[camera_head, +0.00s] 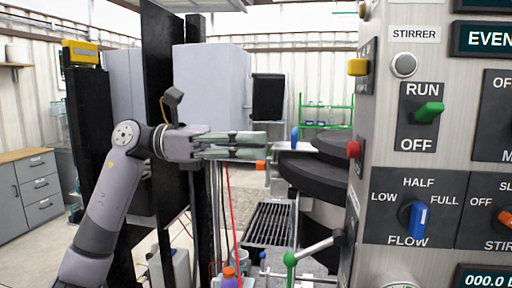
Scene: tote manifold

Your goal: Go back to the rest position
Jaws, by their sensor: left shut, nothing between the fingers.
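My left arm comes in from the left, and my left gripper (262,140) points right at mid-height in the head view. Its fingers are together and empty. The fingertips are left of a small blue-handled part (295,137) and just above an orange piece (261,165); I cannot tell if they touch either one. My right gripper is not in view.
A control panel (436,155) fills the right side, with a green RUN/OFF switch (430,112) and a blue flow knob (419,219). Black posts (165,60) stand behind my left arm. A green-knobbed lever (290,259) sticks out low. Grey drawers (36,180) stand far left.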

